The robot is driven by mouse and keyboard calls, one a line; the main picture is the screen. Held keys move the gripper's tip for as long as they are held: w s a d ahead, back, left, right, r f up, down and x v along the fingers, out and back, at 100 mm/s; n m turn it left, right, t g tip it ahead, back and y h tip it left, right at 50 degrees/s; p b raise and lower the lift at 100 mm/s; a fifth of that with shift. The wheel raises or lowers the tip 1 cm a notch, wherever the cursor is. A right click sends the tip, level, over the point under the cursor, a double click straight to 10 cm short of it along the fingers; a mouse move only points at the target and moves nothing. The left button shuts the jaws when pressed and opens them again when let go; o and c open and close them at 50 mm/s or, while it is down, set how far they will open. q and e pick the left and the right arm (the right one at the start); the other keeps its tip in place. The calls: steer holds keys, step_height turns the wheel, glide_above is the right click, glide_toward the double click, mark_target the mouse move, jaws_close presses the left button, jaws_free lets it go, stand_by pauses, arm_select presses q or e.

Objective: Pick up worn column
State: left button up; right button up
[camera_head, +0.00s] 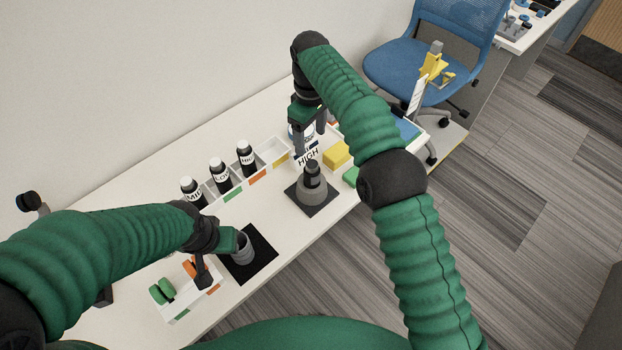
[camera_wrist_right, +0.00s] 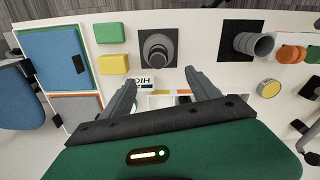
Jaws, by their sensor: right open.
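A grey round base with a dark upright piece (camera_head: 312,178) stands on a dark square mat; it also shows from above in the right wrist view (camera_wrist_right: 157,47). A grey hollow cylinder (camera_head: 243,250) is on a black mat further left, and in the right wrist view (camera_wrist_right: 254,44). I cannot tell which is the worn column. My right gripper (camera_head: 307,128) is open and empty above the HIGH label (camera_head: 308,156), behind the grey base; its spread fingers show in the wrist view (camera_wrist_right: 162,88). My left gripper (camera_head: 215,258) is beside the cylinder; its jaw gap is unclear.
A yellow block (camera_head: 336,154) and green block (camera_wrist_right: 110,33) lie right of the base. Orange and green pieces (camera_head: 162,291) are at the left. A blue chair (camera_head: 425,70) stands beyond the table.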

mark_target(312, 164)
steer(key=f, duration=1)
steer(key=shift+d+f, duration=0.2)
steer(key=shift+f, duration=0.15)
steer(key=f, duration=0.6)
steer(key=shift+w+f+p, duration=0.1)
steer(key=shift+w+p, duration=0.1)
steer(key=shift+p, duration=0.1)
jaws_close()
